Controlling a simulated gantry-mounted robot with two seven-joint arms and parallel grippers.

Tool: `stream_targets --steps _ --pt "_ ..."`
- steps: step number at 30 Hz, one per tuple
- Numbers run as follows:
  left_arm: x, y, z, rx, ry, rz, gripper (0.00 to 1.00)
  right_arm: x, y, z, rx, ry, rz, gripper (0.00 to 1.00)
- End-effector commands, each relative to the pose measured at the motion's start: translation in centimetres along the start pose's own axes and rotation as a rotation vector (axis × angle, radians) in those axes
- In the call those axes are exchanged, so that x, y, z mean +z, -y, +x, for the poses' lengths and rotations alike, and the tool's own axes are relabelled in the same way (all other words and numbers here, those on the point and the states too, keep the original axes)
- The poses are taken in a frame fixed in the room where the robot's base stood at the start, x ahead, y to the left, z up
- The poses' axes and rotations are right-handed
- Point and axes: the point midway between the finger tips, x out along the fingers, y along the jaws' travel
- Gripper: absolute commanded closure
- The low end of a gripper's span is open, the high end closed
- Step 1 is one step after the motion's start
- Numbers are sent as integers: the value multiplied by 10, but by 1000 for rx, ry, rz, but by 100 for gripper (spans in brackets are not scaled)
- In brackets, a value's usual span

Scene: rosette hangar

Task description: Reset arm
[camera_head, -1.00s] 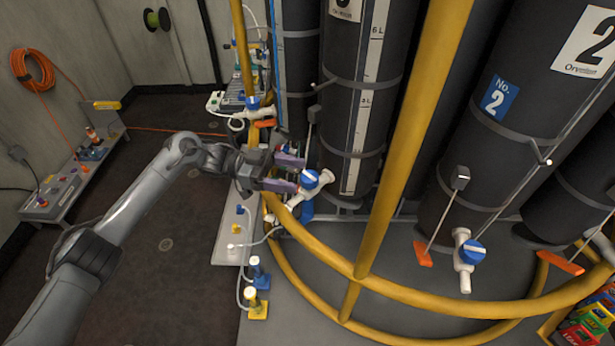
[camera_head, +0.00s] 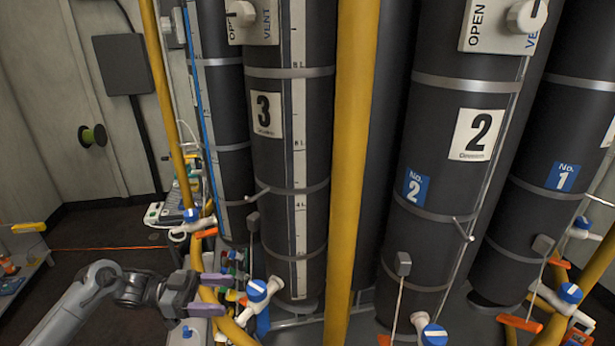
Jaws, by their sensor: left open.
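My left gripper (camera_head: 212,294) is at the lower left of the head view, at the end of my grey left arm (camera_head: 88,300). Its two purple fingers are apart with nothing between them. The fingers point right, toward a white valve with a blue cap (camera_head: 258,290) at the foot of the dark cylinder labelled 3 (camera_head: 267,150). A small gap shows between the fingertips and the valve. My right gripper is not in view.
Yellow rails (camera_head: 352,170) stand in front of the cylinders. The cylinder labelled 2 (camera_head: 440,170) has a blue-capped valve (camera_head: 433,335) at its foot. More valves and orange tags sit at lower right.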

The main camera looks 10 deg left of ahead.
Motion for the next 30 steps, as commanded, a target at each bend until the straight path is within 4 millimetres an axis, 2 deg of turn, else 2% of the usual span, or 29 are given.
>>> stream_targets --steps 5,7,10,15,18,21,24,27,30 --pt "65 -25 13 22 -2 -120 29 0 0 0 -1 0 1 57" --pt "100 -44 24 40 -16 -188 29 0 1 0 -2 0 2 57" --pt "149 -90 53 93 -61 -286 29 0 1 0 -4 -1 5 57" --pt "206 -178 119 136 -144 -353 29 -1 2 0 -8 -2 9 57" --pt "229 -223 159 99 -143 -340 29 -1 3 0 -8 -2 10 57" --pt "243 -257 194 6 -112 -306 29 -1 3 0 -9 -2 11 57" --pt "248 -274 218 -150 -45 -266 29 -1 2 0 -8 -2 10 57" --pt "248 -273 220 -348 65 -245 29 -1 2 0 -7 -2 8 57" --pt "247 -262 202 -547 198 -253 29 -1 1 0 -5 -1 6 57"
